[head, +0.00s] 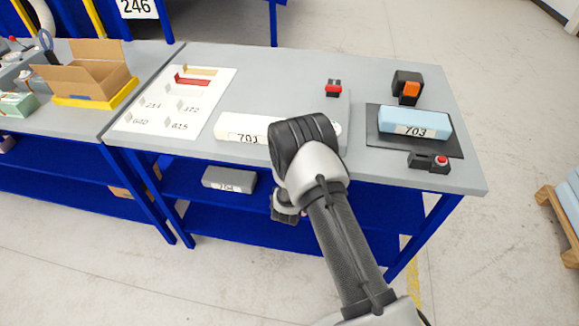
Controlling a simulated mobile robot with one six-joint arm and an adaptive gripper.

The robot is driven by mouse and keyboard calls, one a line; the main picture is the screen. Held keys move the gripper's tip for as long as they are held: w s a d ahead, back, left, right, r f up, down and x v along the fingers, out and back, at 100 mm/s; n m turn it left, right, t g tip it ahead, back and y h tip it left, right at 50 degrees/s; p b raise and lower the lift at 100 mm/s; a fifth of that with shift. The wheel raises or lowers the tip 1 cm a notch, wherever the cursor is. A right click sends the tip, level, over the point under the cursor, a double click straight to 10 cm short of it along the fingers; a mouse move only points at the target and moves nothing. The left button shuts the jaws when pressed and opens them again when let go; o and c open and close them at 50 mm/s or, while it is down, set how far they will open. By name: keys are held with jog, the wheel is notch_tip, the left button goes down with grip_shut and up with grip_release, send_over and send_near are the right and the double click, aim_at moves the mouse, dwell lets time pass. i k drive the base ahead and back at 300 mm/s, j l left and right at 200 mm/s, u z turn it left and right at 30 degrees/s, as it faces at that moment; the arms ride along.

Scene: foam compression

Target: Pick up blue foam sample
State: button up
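The blue foam sample (416,121), a light blue block labelled 703, lies on a black mat (382,149) at the right of the grey table. My arm reaches up from the bottom of the head view, and its end is over the table's front edge, left of the blue foam and apart from it.
A white block labelled 701 (240,128) is partly behind my arm. A marked sheet (184,103) lies at left.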

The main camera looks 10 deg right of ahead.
aim_at(411, 122)
jog(key=k+j, duration=0.25)
jog(key=k, duration=0.25)
jog(key=k+j, duration=0.2)
jog(key=k, duration=0.25)
